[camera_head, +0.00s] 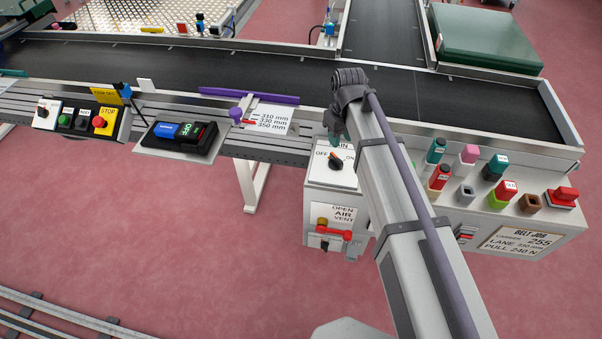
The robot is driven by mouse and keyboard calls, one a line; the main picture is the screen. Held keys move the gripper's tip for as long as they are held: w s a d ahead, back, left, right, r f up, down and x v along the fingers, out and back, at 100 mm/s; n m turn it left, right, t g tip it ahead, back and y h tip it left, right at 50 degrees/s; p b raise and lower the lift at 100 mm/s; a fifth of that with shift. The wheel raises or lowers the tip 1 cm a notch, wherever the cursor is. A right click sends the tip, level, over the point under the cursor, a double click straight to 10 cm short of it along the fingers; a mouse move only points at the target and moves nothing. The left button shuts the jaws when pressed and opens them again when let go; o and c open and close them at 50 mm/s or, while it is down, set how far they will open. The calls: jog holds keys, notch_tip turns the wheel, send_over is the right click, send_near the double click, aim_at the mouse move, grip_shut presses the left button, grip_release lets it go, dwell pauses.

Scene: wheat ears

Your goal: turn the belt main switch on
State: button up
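My gripper (338,135) hangs at the end of my arm, just above the knob in the picture. It is small and partly hidden by my wrist and arm. I cannot tell whether its fingers are open or touch the knob.
A box with an OPEN AIR VENT label and red-handled valve (334,234) sits below the switch. Several coloured plugs stand on the panel at right, with a red switch (562,196). The dark belt (250,62) runs behind.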

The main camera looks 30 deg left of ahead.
aim_at(340, 161)
jog(key=shift+n, duration=0.4)
jog(key=f+b, duration=1)
jog(key=b, duration=0.1)
jog(key=shift+d+f, duration=0.35)
jog(key=shift+r, duration=0.15)
grip_shut()
